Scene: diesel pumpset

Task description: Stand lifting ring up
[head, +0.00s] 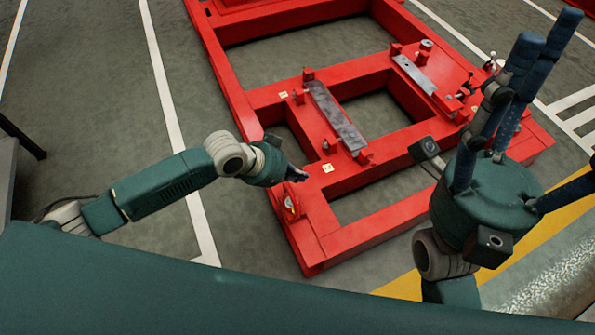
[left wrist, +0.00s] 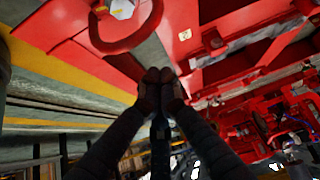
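A red lifting ring (head: 291,213) with a pale metal bolt sits at the near left corner of the red base frame (head: 330,247). In the left wrist view the ring (left wrist: 122,47) curves around the bolt head at the upper left. I cannot tell its exact tilt. My left gripper (head: 298,175) is just above and beyond the ring in the head view. In its wrist view its fingertips (left wrist: 160,78) meet with nothing visible between them, apart from the ring. My right gripper (head: 540,105) is raised at the right, fingers spread and empty.
Two grey metal plates (head: 335,117) (head: 413,74) are mounted on the frame's crossbars, with small red blocks beside them. Grey floor (head: 90,110) with white lines lies free to the left. A yellow floor stripe (head: 545,235) runs at the lower right.

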